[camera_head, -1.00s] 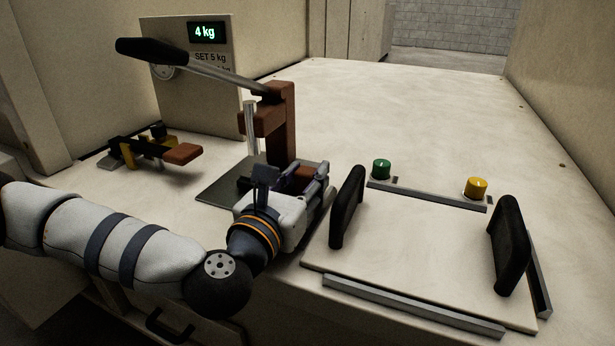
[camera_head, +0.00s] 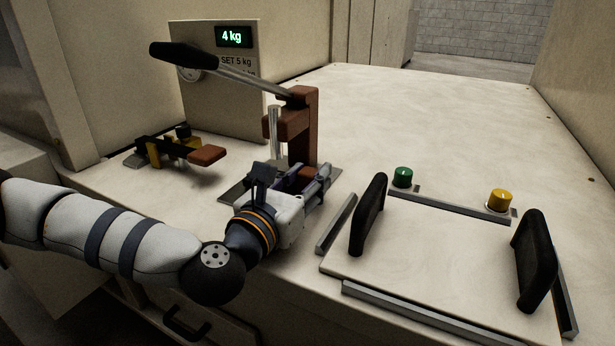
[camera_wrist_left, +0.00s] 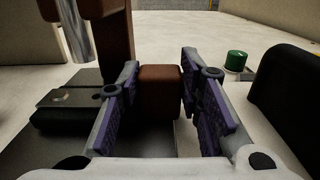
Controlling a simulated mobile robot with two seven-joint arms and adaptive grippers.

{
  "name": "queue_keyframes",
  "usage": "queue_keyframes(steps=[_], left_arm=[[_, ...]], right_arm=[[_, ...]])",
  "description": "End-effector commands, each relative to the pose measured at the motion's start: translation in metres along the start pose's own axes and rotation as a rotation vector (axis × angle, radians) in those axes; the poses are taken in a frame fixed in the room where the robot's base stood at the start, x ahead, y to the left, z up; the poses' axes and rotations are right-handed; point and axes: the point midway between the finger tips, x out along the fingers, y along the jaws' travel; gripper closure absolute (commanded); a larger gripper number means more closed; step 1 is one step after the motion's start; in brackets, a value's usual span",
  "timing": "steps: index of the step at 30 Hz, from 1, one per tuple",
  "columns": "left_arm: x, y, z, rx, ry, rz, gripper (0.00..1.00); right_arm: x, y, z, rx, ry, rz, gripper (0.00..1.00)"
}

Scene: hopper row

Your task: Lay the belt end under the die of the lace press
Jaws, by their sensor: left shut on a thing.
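The lace press (camera_head: 304,130) is a brown-red frame with a long black-handled lever, on a dark base plate (camera_head: 234,189). Its silver die rod (camera_head: 275,134) hangs down and also shows at the upper left of the wrist view (camera_wrist_left: 75,30). My left gripper (camera_head: 314,180) is at the front right of the press. A black anvil block with a hole (camera_wrist_left: 62,97) lies left of the fingers. The belt's length is hidden. My right gripper is not in view.
A panel (camera_head: 218,90) reading 4 kg and SET 5 kg stands behind. A black and yellow device with a brown end (camera_head: 207,155) is at left. A plate with black handles (camera_head: 368,215) and green (camera_head: 403,177) and yellow knobs (camera_head: 500,200) is at right. The back counter is clear.

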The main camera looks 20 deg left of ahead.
Motion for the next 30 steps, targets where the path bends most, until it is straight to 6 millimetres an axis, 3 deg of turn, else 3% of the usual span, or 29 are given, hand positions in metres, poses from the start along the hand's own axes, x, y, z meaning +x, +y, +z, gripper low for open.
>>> queue_keyframes(steps=[22,23,24,26,30], left_arm=[[0.0002,0.0001,-0.0032,0.0,-0.001,0.0,1.0],[0.0002,0.0001,-0.0029,0.0,-0.001,0.0,0.63],[0.0001,0.0001,-0.0025,0.0,-0.001,0.0,0.54],[0.0001,0.0001,-0.0024,0.0,-0.001,0.0,0.44],[0.0001,0.0002,-0.0025,0.0,-0.001,0.0,0.44]], right_arm=[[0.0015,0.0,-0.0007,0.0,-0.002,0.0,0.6],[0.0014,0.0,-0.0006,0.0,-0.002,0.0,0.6],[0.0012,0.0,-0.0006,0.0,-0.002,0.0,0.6],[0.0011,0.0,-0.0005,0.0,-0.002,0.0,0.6],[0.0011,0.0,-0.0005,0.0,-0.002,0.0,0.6]])
